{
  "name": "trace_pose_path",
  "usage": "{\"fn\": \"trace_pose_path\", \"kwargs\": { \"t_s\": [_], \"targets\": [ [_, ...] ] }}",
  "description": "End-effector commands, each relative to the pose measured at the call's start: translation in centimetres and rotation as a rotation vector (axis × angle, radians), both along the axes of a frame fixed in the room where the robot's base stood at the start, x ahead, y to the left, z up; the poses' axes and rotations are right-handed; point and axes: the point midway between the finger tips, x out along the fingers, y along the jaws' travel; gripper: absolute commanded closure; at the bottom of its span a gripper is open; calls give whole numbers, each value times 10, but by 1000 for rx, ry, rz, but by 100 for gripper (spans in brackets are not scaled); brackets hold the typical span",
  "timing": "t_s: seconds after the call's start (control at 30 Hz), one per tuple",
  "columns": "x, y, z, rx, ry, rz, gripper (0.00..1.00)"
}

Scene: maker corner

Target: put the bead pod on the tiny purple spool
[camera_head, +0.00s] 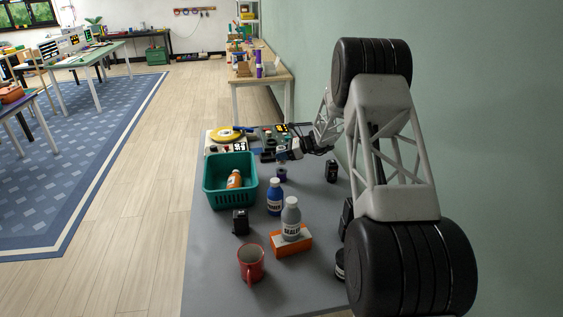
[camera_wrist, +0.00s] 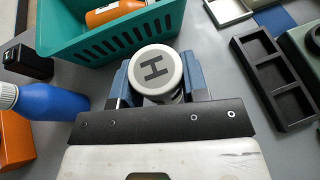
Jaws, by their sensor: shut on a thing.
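The bead pod (camera_wrist: 155,70), a round thing with a white top marked H, sits between the two blue fingers of my gripper (camera_wrist: 159,80) in the wrist view. My gripper is shut on it. In the head view my gripper (camera_head: 272,153) reaches in from the right, just past the teal basket, and I cannot clearly make out the pod there. The tiny purple spool (camera_head: 281,174) stands upright on the grey table, nearer than my gripper and behind the blue bottle. I cannot make out the spool in the wrist view.
A teal basket (camera_head: 231,199) holding an orange bottle is left of the spool. A blue bottle (camera_head: 274,203), a grey bottle on an orange block (camera_head: 291,246), a black box (camera_head: 240,222) and a red mug (camera_head: 251,265) stand nearer. A black compartment tray (camera_wrist: 272,78) lies right in the wrist view.

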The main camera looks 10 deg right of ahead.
Motion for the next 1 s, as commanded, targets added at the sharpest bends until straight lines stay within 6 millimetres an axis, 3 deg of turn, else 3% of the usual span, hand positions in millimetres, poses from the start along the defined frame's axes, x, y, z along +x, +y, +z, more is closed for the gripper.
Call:
{"fn": "trace_pose_path", "kwargs": {
  "t_s": [0.17,0.53,0.97,1.0],
  "targets": [
    [0,0,-3,0,1,0,83],
    [0,0,-36,0,0,1,83],
    [0,0,-40,0,0,1,83],
    [0,0,-40,0,0,1,57]
  ]
}}
